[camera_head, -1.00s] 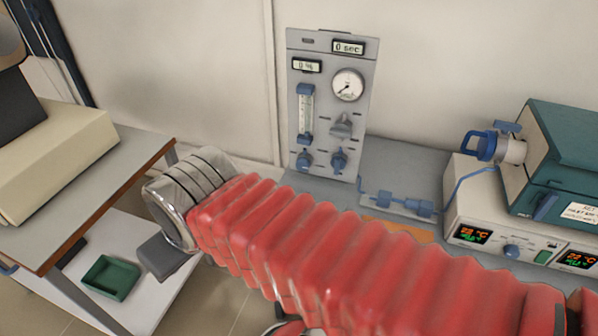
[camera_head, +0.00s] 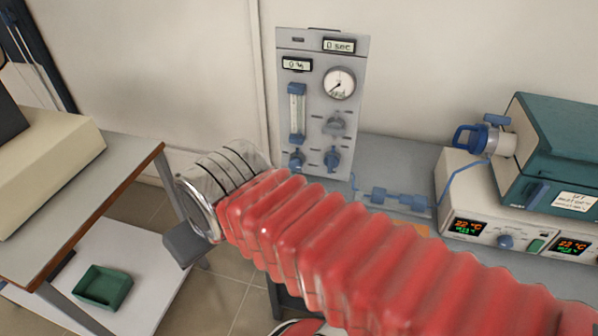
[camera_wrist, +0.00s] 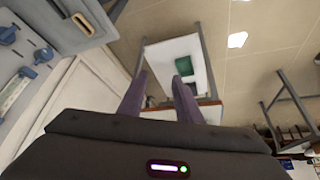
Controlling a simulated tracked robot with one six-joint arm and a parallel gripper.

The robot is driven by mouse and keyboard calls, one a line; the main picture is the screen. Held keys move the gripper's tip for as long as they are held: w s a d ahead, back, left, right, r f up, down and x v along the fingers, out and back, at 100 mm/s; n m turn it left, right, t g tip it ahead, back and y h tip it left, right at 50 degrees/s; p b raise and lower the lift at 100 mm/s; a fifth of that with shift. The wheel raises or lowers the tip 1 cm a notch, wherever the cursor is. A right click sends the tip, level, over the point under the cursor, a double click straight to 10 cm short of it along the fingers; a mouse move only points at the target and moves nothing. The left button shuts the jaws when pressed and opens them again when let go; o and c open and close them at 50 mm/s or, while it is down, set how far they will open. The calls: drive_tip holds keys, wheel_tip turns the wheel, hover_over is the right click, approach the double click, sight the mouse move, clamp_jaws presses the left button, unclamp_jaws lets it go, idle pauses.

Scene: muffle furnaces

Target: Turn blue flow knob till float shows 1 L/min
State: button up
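The grey gas panel (camera_head: 350,125) stands upright against the wall in the head view. It carries a clear flow tube with blue end caps (camera_head: 297,112); the float's level is too small to read. Two blue knobs sit low on it, the left one (camera_head: 296,158) below the tube and the right one (camera_head: 332,158) beside it. In the wrist view the panel (camera_wrist: 30,55) lies at the left edge, off to the side of my fingers. My gripper (camera_wrist: 160,82) is open and empty, its fingers apart and away from the panel. In the head view the fingers are hidden.
The panel's displays (camera_head: 339,45) read 0 sec and 0 %, above a round gauge (camera_head: 339,83). A teal furnace (camera_head: 550,140) stands at the right. A side table (camera_head: 125,165) with a green tray (camera_head: 103,287) on its lower shelf is at the left.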

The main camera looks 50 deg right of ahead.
drive_tip(key=shift+o, duration=0.2)
